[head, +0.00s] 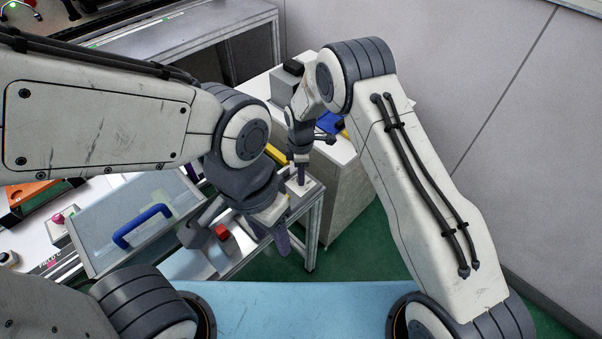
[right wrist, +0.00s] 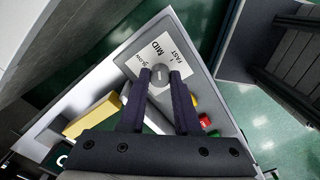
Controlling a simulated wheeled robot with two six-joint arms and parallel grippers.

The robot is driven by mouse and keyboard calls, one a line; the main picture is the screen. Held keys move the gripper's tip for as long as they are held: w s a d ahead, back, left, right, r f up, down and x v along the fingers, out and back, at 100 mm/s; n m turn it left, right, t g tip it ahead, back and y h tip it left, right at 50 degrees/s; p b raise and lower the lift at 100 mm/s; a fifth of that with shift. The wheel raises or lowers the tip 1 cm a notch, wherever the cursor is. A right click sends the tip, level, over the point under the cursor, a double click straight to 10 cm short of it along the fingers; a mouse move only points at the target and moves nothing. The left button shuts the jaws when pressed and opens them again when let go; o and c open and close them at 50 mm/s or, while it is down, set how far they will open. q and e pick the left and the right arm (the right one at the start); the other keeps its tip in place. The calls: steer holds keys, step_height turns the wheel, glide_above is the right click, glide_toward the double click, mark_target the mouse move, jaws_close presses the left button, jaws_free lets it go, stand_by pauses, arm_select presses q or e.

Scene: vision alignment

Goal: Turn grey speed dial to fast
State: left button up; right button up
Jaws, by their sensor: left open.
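The grey speed dial (right wrist: 160,75) sits on a light plate (right wrist: 146,52) marked slow, MID and FAST in the right wrist view. My right gripper (right wrist: 160,80) has one dark finger on each side of the dial, with no clear gap. In the head view this gripper (head: 300,176) points down onto a small panel at the table's corner, and its fingers hide the dial there. The dial's exact setting is hard to read. My left gripper (head: 270,236) is open and empty, lower and nearer than the right one.
A red button (head: 222,232) on a grey box is close to the left of my left gripper. A lid with a blue handle (head: 142,227) is farther left. A yellow block (right wrist: 92,115) is near the right gripper. Green floor (head: 345,255) lies beyond the table's edge.

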jaws_close()
steer(key=m+b, duration=0.1)
steer(key=m, duration=0.2)
steer(key=shift+m+b, duration=0.3)
steer(key=m+b, duration=0.1)
steer(key=m, duration=0.3)
steer(key=shift+m, duration=0.3)
steer(key=shift+m+b, duration=0.45)
steer(key=shift+m, duration=1.45)
steer(key=o, duration=0.7)
jaws_free()
